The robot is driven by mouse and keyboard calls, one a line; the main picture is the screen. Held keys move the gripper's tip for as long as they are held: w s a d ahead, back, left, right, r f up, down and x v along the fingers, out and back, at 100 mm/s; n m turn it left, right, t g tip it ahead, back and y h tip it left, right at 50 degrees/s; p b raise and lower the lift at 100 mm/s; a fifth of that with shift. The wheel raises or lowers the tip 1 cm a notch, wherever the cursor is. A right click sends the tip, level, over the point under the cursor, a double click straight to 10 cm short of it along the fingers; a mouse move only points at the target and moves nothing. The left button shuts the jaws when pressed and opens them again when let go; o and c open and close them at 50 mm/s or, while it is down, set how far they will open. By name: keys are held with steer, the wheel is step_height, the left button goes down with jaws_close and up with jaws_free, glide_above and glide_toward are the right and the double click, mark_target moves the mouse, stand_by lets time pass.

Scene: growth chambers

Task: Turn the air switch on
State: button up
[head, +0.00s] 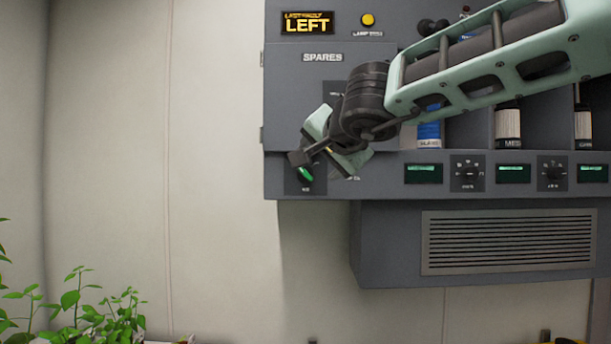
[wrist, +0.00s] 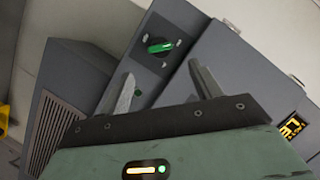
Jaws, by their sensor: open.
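The air switch is a rotary knob with a green grip (head: 305,174) at the lower left corner of the grey wall unit. In the wrist view the green knob (wrist: 158,46) sits on a dark square plate with small marks around it, its grip lying nearly level across the picture. My gripper (head: 326,167) is beside the knob in the head view, partly covering its plate. In the wrist view my gripper (wrist: 160,72) is open and empty, its two fingers spread, with the knob beyond and between their tips. I see no contact with the knob.
The grey unit (head: 320,187) carries other dials (head: 467,173), green displays (head: 424,173) and shelved bottles (head: 508,124) to the right. A vented box (head: 400,245) hangs below. Green plants (head: 95,305) stand lower left. The pale wall left of the unit is clear.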

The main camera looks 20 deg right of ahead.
mark_target(307, 172)
steer(key=x, duration=1)
steer(key=shift+w+b, duration=0.1)
steer(key=shift+b, duration=0.3)
steer(key=c, duration=1)
